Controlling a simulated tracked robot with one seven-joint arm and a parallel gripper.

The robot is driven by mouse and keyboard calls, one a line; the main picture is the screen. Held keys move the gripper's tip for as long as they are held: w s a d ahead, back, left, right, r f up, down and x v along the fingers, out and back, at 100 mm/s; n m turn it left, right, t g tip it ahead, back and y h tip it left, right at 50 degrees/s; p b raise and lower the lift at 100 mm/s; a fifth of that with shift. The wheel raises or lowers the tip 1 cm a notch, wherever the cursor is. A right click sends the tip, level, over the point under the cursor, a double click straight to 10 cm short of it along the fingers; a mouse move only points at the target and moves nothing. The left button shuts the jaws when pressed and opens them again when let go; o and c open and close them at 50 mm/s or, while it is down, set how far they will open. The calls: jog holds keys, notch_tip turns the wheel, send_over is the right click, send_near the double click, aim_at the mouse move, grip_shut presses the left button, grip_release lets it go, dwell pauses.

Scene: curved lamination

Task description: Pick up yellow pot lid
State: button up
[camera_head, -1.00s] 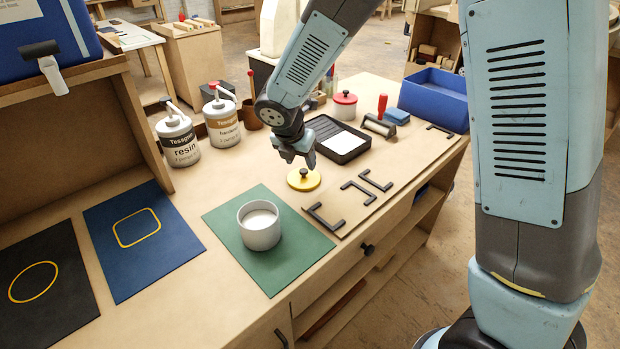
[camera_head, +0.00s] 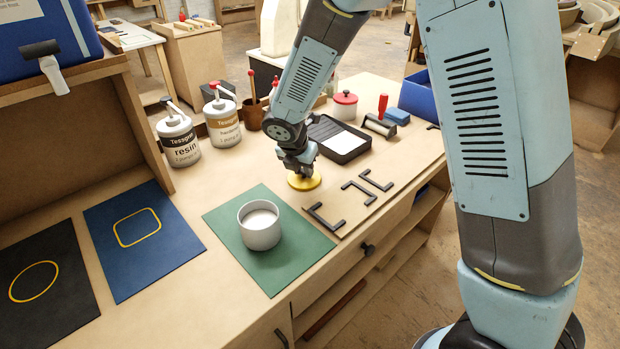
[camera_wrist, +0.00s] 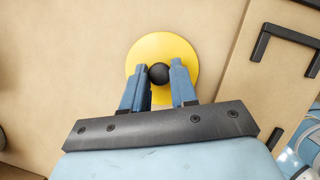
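The yellow pot lid (camera_head: 305,182) is a flat round disc lying on the bench top, behind the green mat. Its round black knob shows in the wrist view, where the lid (camera_wrist: 181,52) is seen from above. My gripper (camera_head: 299,168) is low over the lid and hides its knob in the head view. In the wrist view my gripper (camera_wrist: 160,74) has its two blue fingers apart, one on each side of the knob. The left finger is close to the knob; a gap shows at the right finger.
A white pot (camera_head: 260,226) stands on the green mat (camera_head: 285,272). Dark handles (camera_head: 358,195) lie on a board to the right of the lid. A black tray (camera_head: 338,136) and a red-lidded pot (camera_head: 345,105) stand behind. Resin bottles (camera_head: 178,138) are at the left.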

grip_shut()
jog(key=shift+r, duration=0.15)
